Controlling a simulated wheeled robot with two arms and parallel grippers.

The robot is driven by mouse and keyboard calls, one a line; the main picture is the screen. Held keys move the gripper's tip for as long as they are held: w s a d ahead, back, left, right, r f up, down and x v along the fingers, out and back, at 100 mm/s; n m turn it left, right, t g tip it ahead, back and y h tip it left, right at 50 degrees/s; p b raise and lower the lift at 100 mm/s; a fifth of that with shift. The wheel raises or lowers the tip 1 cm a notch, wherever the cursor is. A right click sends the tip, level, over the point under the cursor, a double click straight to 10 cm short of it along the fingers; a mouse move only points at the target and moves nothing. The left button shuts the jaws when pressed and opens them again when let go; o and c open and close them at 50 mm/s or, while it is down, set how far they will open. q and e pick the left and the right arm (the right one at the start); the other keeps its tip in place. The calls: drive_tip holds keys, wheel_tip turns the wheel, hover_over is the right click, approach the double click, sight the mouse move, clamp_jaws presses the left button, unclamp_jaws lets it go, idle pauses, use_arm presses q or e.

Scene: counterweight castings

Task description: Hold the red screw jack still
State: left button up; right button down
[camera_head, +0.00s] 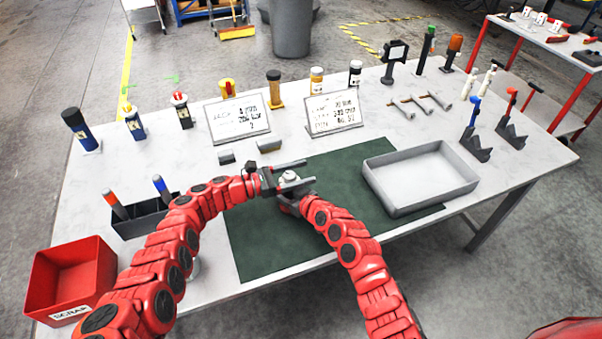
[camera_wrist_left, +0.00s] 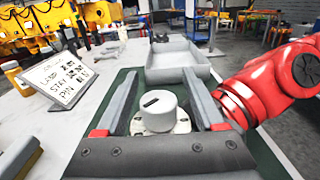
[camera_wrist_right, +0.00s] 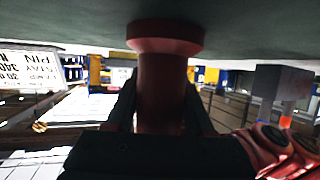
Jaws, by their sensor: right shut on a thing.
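The red screw jack (camera_wrist_right: 166,85) stands on the green mat, seen upside down in the right wrist view with its flared foot against the mat. My right gripper (camera_wrist_right: 165,110) is shut on its body, one finger on each side. In the head view the jack is mostly hidden under my left gripper (camera_head: 290,179). A white round knob (camera_wrist_left: 159,111) on a pale plate shows on top, between the open left fingers. A gap shows on both sides of the knob, so the left fingers do not appear to touch it.
The green mat (camera_head: 262,245) has a grey tray (camera_head: 420,205) at its right. A red scrap bin (camera_head: 70,280) and a dark holder (camera_head: 143,217) stand left. The mat's front is clear.

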use_arm(q)
drive_tip(key=shift+a, duration=0.1)
drive_tip(key=shift+a, duration=0.45)
drive_tip(key=v, duration=1.1)
drive_tip(key=shift+s+d, duration=0.1)
drive_tip(key=shift+s, duration=0.05)
drive_tip(key=w+d+n+t+y, duration=0.1)
drive_tip(key=d+n+t, duration=0.1)
drive_tip(key=d, duration=0.1)
drive_tip(key=w+d+n+t+y, duration=0.1)
drive_tip(key=w+d+t, duration=0.1)
drive_tip(key=d+t, duration=0.1)
drive_tip(key=w+d+n+t+y, duration=0.1)
drive_tip(key=d+n+t+y, duration=0.1)
drive_tip(key=d, duration=0.2)
drive_tip(key=shift+w+d+f+n, duration=0.2)
drive_tip(key=shift+w+f+n, duration=0.1)
drive_tip(key=shift+w+f, duration=0.1)
idle(0.5)
